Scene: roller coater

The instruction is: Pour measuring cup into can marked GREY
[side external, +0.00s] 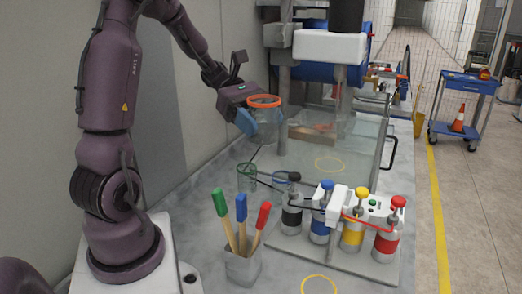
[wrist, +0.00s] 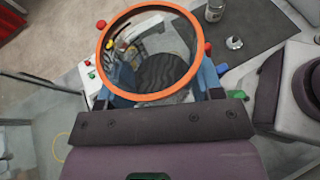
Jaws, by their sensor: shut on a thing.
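A clear measuring cup with an orange rim (side external: 264,101) is held in my gripper (side external: 247,122). It is raised above the bench, roughly upright, with its mouth up. In the wrist view the cup (wrist: 150,52) fills the space between my blue fingers (wrist: 158,82), which are shut on its sides. I cannot make out any contents through the clear wall. No can with a readable GREY mark shows. A small grey metal can (wrist: 214,11) stands on a dark mat at the top of the wrist view; its label cannot be read.
Several bottles with coloured caps, including a red one (side external: 387,238), stand at the bench's front right. A green-rimmed clear vessel (side external: 246,176) stands below the cup. A holder (side external: 243,266) with coloured-handled brushes is in front. A clear panel (side external: 352,150) stands right of the cup.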

